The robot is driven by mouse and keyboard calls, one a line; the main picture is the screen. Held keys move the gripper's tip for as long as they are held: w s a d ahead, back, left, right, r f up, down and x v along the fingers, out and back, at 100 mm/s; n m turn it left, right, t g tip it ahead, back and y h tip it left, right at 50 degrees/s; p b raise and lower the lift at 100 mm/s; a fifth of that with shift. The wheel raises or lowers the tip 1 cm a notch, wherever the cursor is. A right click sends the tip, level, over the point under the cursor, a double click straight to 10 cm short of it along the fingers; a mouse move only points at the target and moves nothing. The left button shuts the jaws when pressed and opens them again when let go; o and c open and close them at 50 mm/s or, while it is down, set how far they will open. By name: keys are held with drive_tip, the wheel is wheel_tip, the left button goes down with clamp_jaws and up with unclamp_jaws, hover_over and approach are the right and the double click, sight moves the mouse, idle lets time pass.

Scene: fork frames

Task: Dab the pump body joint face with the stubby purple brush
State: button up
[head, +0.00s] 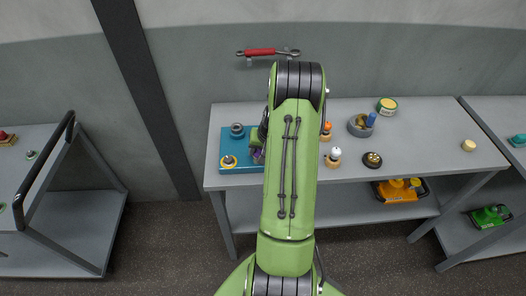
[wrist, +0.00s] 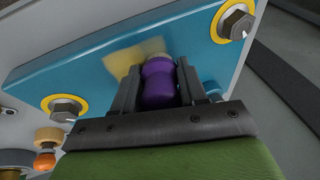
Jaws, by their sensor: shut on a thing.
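My gripper (wrist: 158,88) is shut on the stubby purple brush (wrist: 159,82) in the wrist view. The purple handle sits between the two dark fingers. A pale yellow blurred patch (wrist: 122,60) shows just beyond it over the blue face; I cannot tell whether it is bristles or a mark, or whether it touches. The blue pump body joint face (wrist: 185,42) has bolts in yellow rings (wrist: 237,20) at its corners. In the head view the blue block (head: 228,143) lies on the bench's left end, partly hidden by my arm; some purple of the brush (head: 258,156) shows beside it.
A red-handled wrench (head: 262,52) hangs on the wall. A cart (head: 65,210) stands left.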

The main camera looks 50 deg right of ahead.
drive_tip(key=shift+w+a, duration=0.25)
drive_tip(key=shift+w, duration=0.05)
drive_tip(key=shift+w+a+r, duration=0.2)
drive_tip(key=shift+w+r+p, duration=0.15)
drive_tip(key=shift+r+p, duration=0.35)
drive_tip(key=shift+r, duration=0.4)
drive_tip(key=shift+p+v, duration=0.75)
drive_tip(key=shift+v, duration=0.45)
drive_tip(key=shift+w+d+r+p, duration=0.1)
drive_tip(key=shift+w+r+p, duration=0.15)
drive_tip(key=shift+r+p, duration=0.35)
drive_tip(key=shift+s+r+p, duration=0.1)
drive_tip(key=shift+r+p, duration=0.45)
drive_tip(key=shift+r, duration=0.7)
drive_tip(key=shift+f, duration=0.1)
